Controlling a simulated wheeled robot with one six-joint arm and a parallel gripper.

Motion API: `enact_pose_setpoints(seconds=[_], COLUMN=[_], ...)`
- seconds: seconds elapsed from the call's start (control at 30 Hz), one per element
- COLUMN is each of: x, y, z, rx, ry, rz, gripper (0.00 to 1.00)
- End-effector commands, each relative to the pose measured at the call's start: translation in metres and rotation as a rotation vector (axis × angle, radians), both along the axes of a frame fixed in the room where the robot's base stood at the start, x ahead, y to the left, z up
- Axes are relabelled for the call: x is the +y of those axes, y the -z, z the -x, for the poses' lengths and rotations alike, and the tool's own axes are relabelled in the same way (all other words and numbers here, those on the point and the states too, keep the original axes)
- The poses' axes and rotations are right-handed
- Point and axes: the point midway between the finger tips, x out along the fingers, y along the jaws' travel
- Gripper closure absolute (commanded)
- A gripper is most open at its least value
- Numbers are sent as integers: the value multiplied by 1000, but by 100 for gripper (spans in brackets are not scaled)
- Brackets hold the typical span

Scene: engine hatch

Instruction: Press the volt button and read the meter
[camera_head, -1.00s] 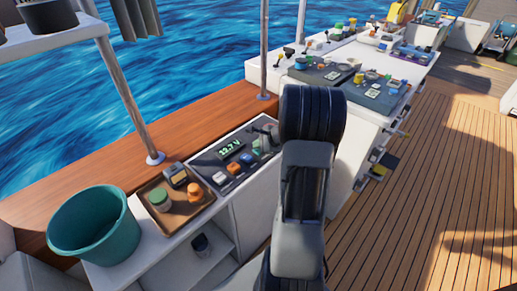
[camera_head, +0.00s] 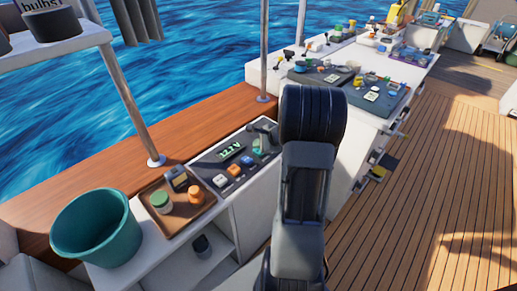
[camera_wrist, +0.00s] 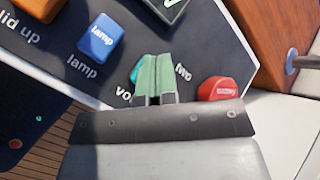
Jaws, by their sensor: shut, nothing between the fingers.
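The meter display (camera_head: 231,153) on the dark panel is lit green and seems to read 12.1 V, though the digits are small. In the wrist view, my gripper (camera_wrist: 156,62) is shut and empty, with its fingertips over a teal button (camera_wrist: 137,73). The fingers hide most of that button and part of a label starting "vo". I cannot tell how far down the button is. My gripper also shows beside the panel's right end in the head view (camera_head: 264,134).
A blue lamp button (camera_wrist: 101,37) and a red button (camera_wrist: 217,89) flank the fingers. A wooden tray (camera_head: 170,218) with small items and a teal bucket (camera_head: 95,231) stand left of the panel. A metal post (camera_head: 264,50) rises behind.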

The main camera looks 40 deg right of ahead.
Motion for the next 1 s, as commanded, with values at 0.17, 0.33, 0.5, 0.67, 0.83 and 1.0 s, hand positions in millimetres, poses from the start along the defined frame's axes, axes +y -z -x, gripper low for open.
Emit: enact_pose_setpoints(seconds=[0.17,0.33,0.5,0.67,0.83,1.0], x=[0,0,0,0,0,0], y=[-6,-6,-7,-15,-32,-49], z=[0,0,0,0,0,0], rx=[0,-1,-1,-2,-3,-2], ry=[-1,0,0,0,1,0], rz=[1,1,1,1,1,1], gripper=[100,100,100,100,100,100])
